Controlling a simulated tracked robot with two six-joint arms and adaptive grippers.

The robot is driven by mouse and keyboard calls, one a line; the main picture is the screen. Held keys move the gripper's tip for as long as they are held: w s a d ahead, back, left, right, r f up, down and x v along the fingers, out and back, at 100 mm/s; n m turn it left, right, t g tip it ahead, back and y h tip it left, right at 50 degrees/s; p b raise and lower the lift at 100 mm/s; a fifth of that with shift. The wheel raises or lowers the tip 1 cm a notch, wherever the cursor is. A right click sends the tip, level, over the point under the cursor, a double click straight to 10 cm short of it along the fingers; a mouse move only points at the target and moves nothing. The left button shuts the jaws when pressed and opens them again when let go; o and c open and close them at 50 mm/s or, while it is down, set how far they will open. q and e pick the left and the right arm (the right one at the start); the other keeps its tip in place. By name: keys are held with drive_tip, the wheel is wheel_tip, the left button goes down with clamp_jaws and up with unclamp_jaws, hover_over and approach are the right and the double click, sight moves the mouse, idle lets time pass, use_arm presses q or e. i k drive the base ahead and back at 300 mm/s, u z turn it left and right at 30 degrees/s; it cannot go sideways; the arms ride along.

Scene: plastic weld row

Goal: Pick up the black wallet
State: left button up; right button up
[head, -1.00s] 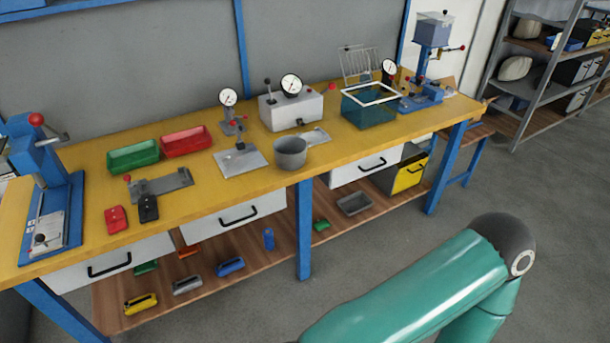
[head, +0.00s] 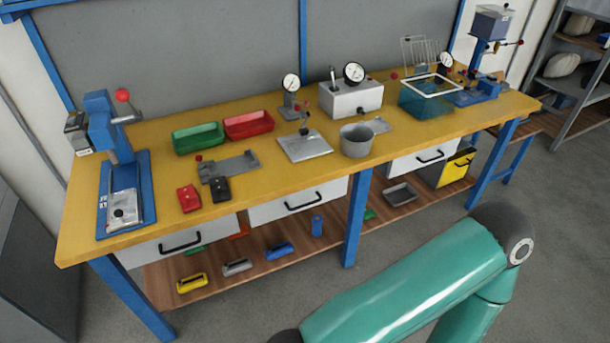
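A small black item (head: 220,189), which looks like the black wallet, lies on the yellow bench top (head: 262,191) near its front edge, left of the middle. It is too small to make out in detail. A similar red item (head: 188,198) lies close to its left. Neither gripper shows in the head view. A green link of my arm crosses the lower right, well away from the black item.
A grey metal fixture (head: 228,168) lies just behind the black item. A blue press (head: 124,165) stands at the bench's left end, with green (head: 198,138) and red (head: 249,124) bins behind. Floor in front of the bench is open.

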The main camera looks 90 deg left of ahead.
sight(219, 189)
drive_tip(key=u, duration=0.1)
drive_tip(key=k, duration=1.9)
drive_tip(key=u, duration=1.45)
drive_tip(key=i, duration=0.8)
